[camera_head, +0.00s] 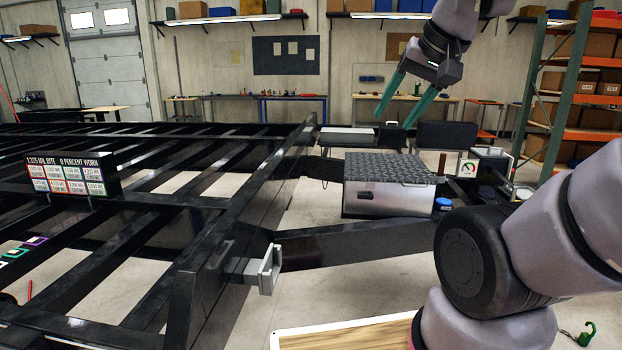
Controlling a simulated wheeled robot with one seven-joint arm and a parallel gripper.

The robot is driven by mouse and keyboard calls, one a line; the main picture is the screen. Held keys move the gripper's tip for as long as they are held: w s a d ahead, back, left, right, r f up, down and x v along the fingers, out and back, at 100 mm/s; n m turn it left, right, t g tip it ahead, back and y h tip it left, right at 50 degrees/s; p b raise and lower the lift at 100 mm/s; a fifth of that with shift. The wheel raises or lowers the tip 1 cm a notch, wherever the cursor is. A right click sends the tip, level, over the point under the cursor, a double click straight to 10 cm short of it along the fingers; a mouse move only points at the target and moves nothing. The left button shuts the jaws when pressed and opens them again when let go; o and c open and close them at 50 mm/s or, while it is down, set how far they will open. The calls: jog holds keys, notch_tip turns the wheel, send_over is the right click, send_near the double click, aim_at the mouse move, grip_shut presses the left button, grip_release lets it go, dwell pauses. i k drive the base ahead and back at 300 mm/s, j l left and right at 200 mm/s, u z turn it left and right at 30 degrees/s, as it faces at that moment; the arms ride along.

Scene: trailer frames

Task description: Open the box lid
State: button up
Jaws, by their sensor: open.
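The box (386,201) is a silver metal chest with a dark, patterned lid (385,168). It sits on the trailer's tongue, right of the picture's middle. The lid lies flat on the box and looks closed. My gripper (399,112), with two long teal fingers, is above and behind the lid in the picture. The fingers are apart with nothing between them, and they point down and left. I see no contact with the lid.
The black trailer frame (240,208) fills the left side. A grey bracket (268,270) sticks out from its front beam. A gauge (467,168) and a blue-capped item (443,203) stand right of the box. Shelving (590,105) stands at the right. My arm covers the lower right.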

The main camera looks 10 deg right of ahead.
aim_at(406, 169)
jog(key=i+l, duration=0.45)
jog(key=l, duration=0.25)
jog(key=i+l, duration=0.25)
jog(key=l, duration=0.1)
